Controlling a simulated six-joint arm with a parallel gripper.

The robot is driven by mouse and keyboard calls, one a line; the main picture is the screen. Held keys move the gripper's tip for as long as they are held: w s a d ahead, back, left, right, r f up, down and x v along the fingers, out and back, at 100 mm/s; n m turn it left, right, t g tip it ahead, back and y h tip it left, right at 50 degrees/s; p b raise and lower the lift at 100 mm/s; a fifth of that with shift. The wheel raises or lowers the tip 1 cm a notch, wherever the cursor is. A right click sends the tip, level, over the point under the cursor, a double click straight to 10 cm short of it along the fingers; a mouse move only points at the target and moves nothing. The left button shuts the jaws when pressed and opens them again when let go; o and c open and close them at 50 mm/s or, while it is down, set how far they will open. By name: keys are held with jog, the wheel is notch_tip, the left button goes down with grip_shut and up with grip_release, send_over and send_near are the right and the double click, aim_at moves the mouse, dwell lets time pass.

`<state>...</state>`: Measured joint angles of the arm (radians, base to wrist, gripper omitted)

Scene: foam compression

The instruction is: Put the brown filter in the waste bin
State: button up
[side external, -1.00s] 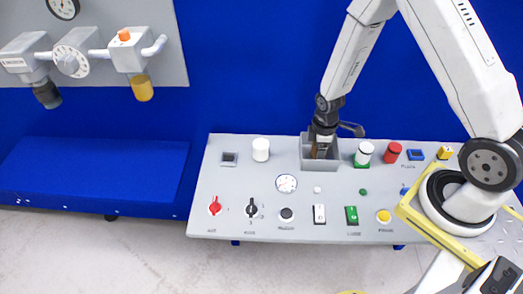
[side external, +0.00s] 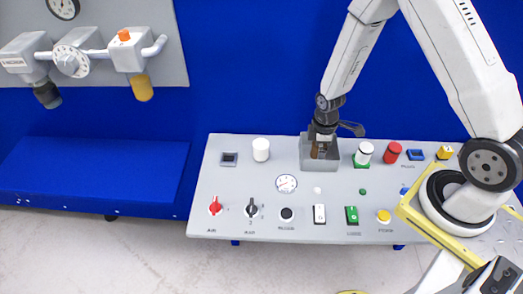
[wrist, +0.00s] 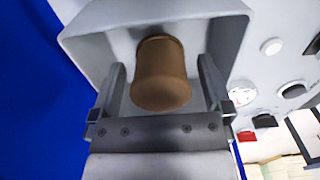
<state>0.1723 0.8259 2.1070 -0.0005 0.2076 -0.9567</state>
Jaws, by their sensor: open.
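The brown filter (wrist: 162,78) is a short tapered cylinder. In the wrist view it sits inside the grey waste bin (wrist: 85,38), between my two fingers with a gap on each side. My gripper (wrist: 162,66) is open, its fingers reaching into the bin. In the side view, my gripper (side external: 322,146) points down into the bin (side external: 320,166) at the back of the grey panel, and the brown filter (side external: 315,152) shows just above the bin's front wall. The filter's lower end and the bin floor are hidden in the side view.
The grey control panel (side external: 240,190) holds several knobs and buttons. A white cylinder (side external: 261,149) stands left of the bin; a white-topped button (side external: 364,152) and a red one (side external: 393,152) stand right. A yellow filter (side external: 141,88) hangs at the upper left.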

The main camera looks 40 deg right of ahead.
jog(key=shift+r, duration=5.85)
jog(key=s+a+r+m+t, duration=0.2)
jog(key=s+a+r+m, duration=0.4)
jog(key=m, duration=0.3)
jog(key=shift+s+r+t, duration=0.25)
jog(key=shift+r+t, duration=0.05)
jog(key=shift+r, duration=0.2)
